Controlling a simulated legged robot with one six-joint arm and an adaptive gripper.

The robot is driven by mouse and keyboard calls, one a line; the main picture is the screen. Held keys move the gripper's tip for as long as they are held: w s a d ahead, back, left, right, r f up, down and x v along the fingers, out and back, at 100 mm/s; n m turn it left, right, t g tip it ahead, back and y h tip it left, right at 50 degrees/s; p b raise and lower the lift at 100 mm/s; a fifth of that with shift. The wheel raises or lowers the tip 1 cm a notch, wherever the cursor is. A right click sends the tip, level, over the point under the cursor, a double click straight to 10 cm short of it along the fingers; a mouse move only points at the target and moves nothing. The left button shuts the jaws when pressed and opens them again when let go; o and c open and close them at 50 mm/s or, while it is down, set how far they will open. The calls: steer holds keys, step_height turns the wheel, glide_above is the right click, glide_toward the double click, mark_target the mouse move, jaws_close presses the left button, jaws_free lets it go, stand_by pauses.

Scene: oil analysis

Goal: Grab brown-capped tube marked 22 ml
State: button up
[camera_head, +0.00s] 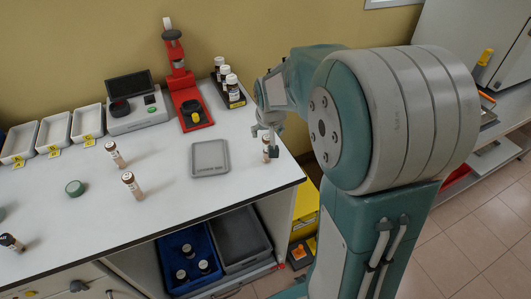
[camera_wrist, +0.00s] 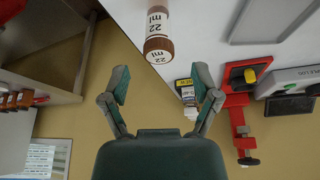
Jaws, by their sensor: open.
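A tube with a brown cap (camera_wrist: 159,46) and a white label reading 22 ml shows at the top of the wrist view, just beyond my fingertips and in line with the gap. My gripper (camera_wrist: 161,76) is open, with nothing between its fingers. In the head view my gripper (camera_head: 267,128) is at the right end of the white table, at the tube (camera_head: 266,150) standing near the edge. The fingers partly hide this tube there, and its label is too small to read.
Two similar tubes (camera_head: 131,184) stand on the white table (camera_head: 155,215), left of a grey tray (camera_head: 210,157). A black rack (camera_head: 236,103) with several tubes and a red stand (camera_head: 190,100) are behind. A blue bin (camera_head: 170,272) with capped tubes is below.

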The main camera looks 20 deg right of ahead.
mark_target(268, 138)
steer(key=x, duration=0.4)
steer(key=shift+s+d+f, duration=0.15)
steer(key=shift+d, duration=0.1)
steer(key=shift+w+a+f, duration=0.15)
steer(key=shift+w+f, duration=0.05)
steer(key=shift+f, duration=0.2)
steer(key=shift+a, duration=0.25)
steer(key=c, duration=0.4)
steer(key=shift+d, duration=0.1)
steer(key=c, duration=0.5)
steer(key=shift+d, duration=0.15)
steer(key=shift+c, duration=0.8)
